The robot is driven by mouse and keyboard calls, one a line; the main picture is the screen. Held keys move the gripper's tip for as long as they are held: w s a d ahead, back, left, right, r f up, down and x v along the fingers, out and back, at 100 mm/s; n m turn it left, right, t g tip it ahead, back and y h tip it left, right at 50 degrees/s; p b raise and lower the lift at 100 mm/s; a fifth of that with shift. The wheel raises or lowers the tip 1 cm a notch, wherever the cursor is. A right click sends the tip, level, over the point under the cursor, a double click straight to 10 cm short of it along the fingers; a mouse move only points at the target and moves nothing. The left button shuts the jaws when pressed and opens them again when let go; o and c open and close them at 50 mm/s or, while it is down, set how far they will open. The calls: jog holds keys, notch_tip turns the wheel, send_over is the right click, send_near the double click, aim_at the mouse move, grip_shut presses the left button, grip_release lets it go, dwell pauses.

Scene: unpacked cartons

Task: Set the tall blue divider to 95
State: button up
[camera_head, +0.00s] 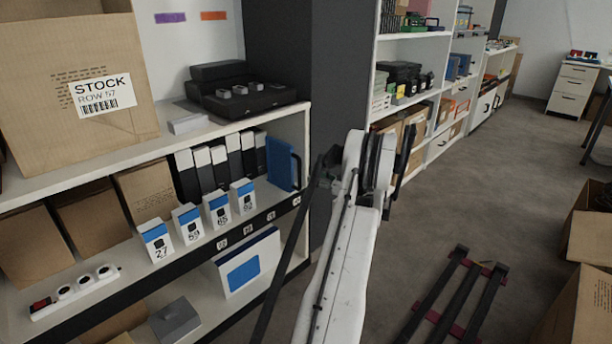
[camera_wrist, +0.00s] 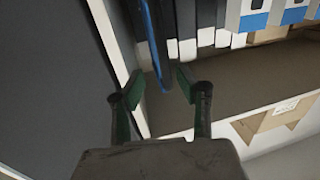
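The tall blue divider (camera_head: 279,163) stands upright at the right end of the middle shelf, beside a row of black and white binders. In the wrist view its blue edge (camera_wrist: 152,38) runs down between my fingers. My gripper (camera_wrist: 157,82) is open, its two dark green fingers spread on either side of that edge. I see no contact, and the depth between them is hard to judge. In the head view my gripper (camera_head: 324,168) is just right of the divider, partly hidden by my arm. Small number tags (camera_head: 271,215) line the shelf's front edge, too small to read surely.
White and blue boxes marked 27, 59, 65 and 92 (camera_head: 243,197) stand in front of the binders (camera_head: 212,166). The shelf's white side panel (camera_head: 307,135) is close to my gripper. A power strip (camera_head: 75,290) lies at left. The floor aisle (camera_head: 450,190) is largely open.

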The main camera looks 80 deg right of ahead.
jog(key=v, duration=0.4)
jog(key=shift+s, duration=0.35)
